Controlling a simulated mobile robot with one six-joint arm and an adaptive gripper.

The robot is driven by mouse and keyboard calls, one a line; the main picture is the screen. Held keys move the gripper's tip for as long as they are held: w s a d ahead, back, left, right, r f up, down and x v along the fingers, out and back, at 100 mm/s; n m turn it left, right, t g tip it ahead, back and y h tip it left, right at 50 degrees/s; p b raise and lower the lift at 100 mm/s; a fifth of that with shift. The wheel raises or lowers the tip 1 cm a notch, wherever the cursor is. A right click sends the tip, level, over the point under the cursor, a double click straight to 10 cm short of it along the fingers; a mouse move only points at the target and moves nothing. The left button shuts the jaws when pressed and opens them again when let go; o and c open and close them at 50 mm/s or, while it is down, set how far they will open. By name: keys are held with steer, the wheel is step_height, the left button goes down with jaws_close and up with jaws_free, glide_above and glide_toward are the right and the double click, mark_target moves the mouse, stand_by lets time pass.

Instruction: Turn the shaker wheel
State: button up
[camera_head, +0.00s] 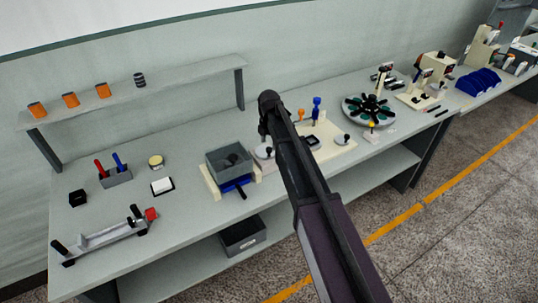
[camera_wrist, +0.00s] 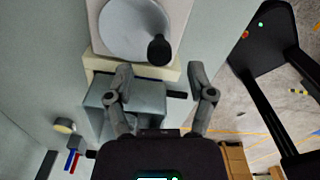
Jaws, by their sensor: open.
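The wheel that looks like the shaker wheel is a pale grey disc (camera_wrist: 128,28) with a black knob (camera_wrist: 160,50) near its rim. It lies on a light plate at the top of the wrist view. In the head view a pale disc (camera_head: 262,153) shows beside the grey box, partly hidden by my arm. My gripper (camera_wrist: 160,72) is open, with its two fingers spread apart. The knob appears between and just beyond the fingertips in the picture, with nothing held. I cannot tell the height gap. The fingers are not clear in the head view.
A grey open box (camera_head: 229,160) on a cream base stands left of the disc; in the wrist view the grey box (camera_wrist: 148,96) shows behind the fingers. A round carousel (camera_head: 350,112) stands farther right.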

mark_target(269, 148)
steer(key=shift+f+b, duration=1.7)
steer(key=shift+f, duration=0.3)
jaws_close()
